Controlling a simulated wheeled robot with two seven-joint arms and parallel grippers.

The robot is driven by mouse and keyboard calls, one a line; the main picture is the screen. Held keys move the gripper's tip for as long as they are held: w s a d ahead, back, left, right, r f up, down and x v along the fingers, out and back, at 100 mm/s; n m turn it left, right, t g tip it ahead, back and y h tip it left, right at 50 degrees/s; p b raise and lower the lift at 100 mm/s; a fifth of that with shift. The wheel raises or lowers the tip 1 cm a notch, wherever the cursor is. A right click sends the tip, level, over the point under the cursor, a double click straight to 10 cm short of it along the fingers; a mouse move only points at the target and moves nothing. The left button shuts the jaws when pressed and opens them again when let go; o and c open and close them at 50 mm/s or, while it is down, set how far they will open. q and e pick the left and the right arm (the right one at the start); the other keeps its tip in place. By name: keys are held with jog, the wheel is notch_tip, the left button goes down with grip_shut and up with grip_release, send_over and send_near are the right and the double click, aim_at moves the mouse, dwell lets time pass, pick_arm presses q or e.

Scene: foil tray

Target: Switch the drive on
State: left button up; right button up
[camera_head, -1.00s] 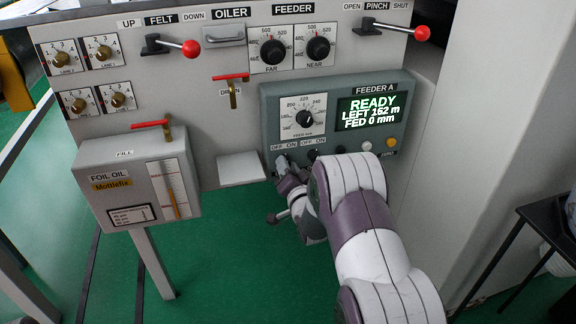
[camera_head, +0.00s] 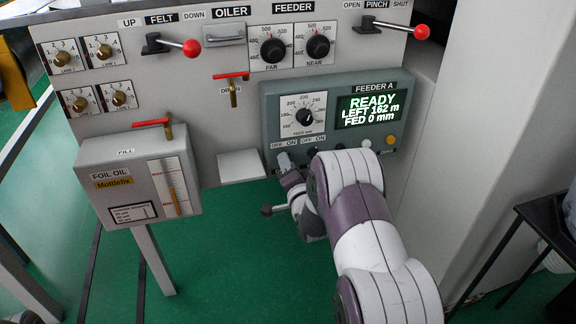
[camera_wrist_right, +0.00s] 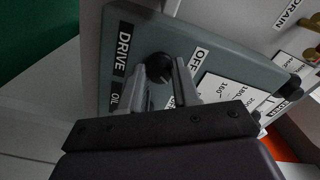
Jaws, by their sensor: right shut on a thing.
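The grey feeder A panel (camera_head: 270,110) carries a lit display (camera_head: 370,108) reading READY, LEFT 162 m, FED 0 mm. In the right wrist view, a black knob (camera_wrist_right: 158,67) sits beside the DRIVE label (camera_wrist_right: 123,50), with an OFF label (camera_wrist_right: 201,57) on its other side. My right gripper (camera_head: 285,160) is at the left OFF/ON switch on the panel's lower edge. In the right wrist view its two fingers (camera_wrist_right: 162,72) are shut on this knob, one each side. The knob's pointer direction is not clear. My left gripper is not in view.
A second OFF/ON switch sits just right of the held one, near an OIL label (camera_wrist_right: 113,101). A white button (camera_head: 366,143) and an amber button (camera_head: 390,140) are further right. The feed dial (camera_head: 304,116) is above. The foil oil box (camera_head: 130,180) stands at left.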

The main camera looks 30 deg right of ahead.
jog(key=o, duration=1.1)
jog(key=shift+c, duration=0.2)
jog(key=p+v, duration=0.3)
jog(key=v, duration=0.9)
jog(key=shift+s+a, duration=0.15)
jog(key=shift+s, duration=0.2)
